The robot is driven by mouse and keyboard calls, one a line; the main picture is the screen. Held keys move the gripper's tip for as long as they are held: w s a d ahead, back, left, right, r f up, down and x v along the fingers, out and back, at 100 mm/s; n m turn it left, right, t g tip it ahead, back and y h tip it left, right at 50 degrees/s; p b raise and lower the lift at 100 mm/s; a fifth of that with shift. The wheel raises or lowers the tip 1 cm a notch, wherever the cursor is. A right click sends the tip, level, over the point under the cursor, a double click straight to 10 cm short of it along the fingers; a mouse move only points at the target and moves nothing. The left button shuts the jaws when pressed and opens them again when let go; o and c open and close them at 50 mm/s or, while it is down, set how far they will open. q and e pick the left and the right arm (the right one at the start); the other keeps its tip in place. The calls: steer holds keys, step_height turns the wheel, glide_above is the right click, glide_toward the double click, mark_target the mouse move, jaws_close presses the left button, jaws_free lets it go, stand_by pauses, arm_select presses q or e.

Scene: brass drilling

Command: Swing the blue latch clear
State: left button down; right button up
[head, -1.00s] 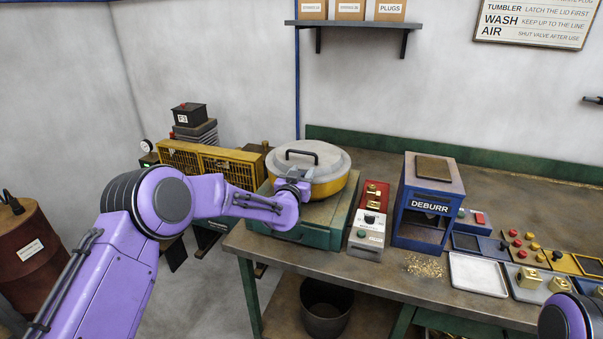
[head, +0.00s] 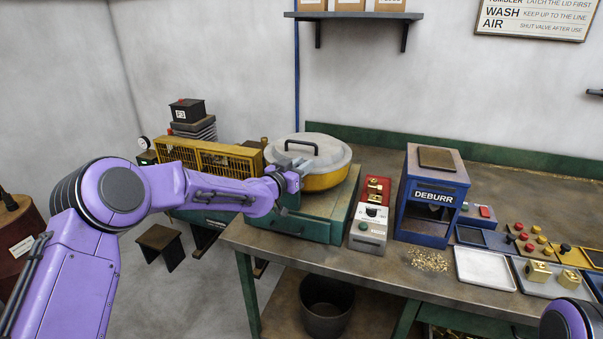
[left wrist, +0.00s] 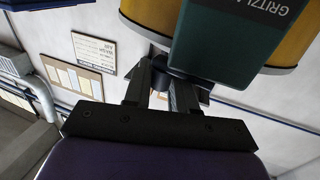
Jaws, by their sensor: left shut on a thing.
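The yellow tumbler (head: 325,180) with its pale lid (head: 330,153) sits on a green base (head: 312,228) at the left end of the bench. My left gripper (head: 293,176) is at the tumbler's left front side. In the left wrist view, my left gripper (left wrist: 164,75) is shut on a small dark piece, which I take as the blue latch (left wrist: 160,66), beside the tumbler's yellow wall (left wrist: 150,18). Its colour is hard to tell there, and the fingers hide part of it. In the head view my gripper and wrist hide the latch. My right gripper is out of view.
A yellow mesh guard (head: 205,158) is behind my left forearm. Trays (head: 485,268) lie farther right. My right arm shows at the lower right corner.

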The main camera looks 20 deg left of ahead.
arm_select(q)
steer(key=shift+s+m+g+h+p, duration=0.2)
steer(key=shift+m+g+h, duration=0.15)
steer(key=shift+m+h, duration=0.3)
steer(key=shift+s+m+g+h+p, duration=0.1)
steer(key=shift+m+g+h+p, duration=0.1)
steer(key=shift+m+g+h, duration=0.4)
steer(key=shift+h, duration=0.45)
steer(key=c, duration=1.1)
jaws_free()
steer(key=shift+s, duration=0.1)
steer(key=shift+o, duration=0.2)
steer(key=b+v, duration=0.3)
steer(key=v, duration=0.7)
steer(key=shift+s, duration=0.25)
steer(key=shift+a, duration=0.1)
